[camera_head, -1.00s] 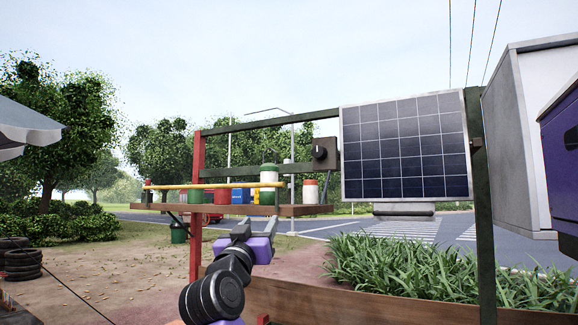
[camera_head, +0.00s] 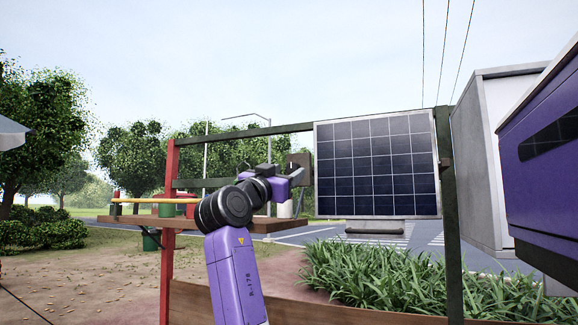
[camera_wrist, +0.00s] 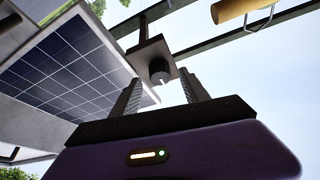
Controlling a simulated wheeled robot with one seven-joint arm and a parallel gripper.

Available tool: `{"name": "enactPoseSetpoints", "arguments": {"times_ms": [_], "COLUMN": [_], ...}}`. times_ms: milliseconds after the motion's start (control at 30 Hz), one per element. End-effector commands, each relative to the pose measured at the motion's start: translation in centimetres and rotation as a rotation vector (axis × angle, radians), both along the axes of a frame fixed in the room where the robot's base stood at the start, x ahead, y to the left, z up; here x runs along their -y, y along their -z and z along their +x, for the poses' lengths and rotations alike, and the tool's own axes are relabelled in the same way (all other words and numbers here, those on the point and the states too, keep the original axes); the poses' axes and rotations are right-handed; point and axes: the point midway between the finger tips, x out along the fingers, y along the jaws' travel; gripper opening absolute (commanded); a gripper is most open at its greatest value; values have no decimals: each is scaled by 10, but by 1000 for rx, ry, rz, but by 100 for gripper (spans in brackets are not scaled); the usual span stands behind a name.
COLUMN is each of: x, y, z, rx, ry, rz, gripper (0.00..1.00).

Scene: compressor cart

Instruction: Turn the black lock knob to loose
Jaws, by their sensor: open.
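The black lock knob (camera_wrist: 158,74) sits on a square brownish mounting plate (camera_wrist: 147,55), and a small pale mark shows near its lower edge. In the head view the plate (camera_head: 301,158) is fixed on the rail just left of the solar panel, and my arm hides the knob there. My gripper (camera_wrist: 161,82) is open, its two ribbed fingers pointing toward the plate. In the wrist view the knob appears between the fingertips, with gaps on both sides. I cannot tell how deep it is between them. In the head view my gripper (camera_head: 297,177) is close in front of the plate.
The solar panel (camera_head: 376,165) stands close to the right of the plate. A wooden shelf (camera_head: 150,222) with containers runs to the left, below the rail (camera_head: 240,135). A yellow cylindrical bar (camera_wrist: 236,9) shows in the wrist view. Grass grows in a planter (camera_head: 380,275) below the panel.

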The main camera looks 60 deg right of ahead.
Motion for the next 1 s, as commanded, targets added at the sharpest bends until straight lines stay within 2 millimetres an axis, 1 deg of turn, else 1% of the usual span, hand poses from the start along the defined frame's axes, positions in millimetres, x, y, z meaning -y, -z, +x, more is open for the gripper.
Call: {"name": "enactPoseSetpoints", "arguments": {"times_ms": [33,200,467,500,667,700,767,1000], "x": [6,16,18,18,18,18,18,18], "y": [-5,-8,-7,-7,-7,-7,-7,-6], "z": [-1,0,0,0,0,0,0,0], "rx": [-1,-1,0,0,0,0,-1,-13], "ry": [3,1,-1,-1,-1,-1,-1,0], "rz": [0,-1,0,0,0,0,0,-1], "gripper": [53,53,53,51,20,12,0,0]}}
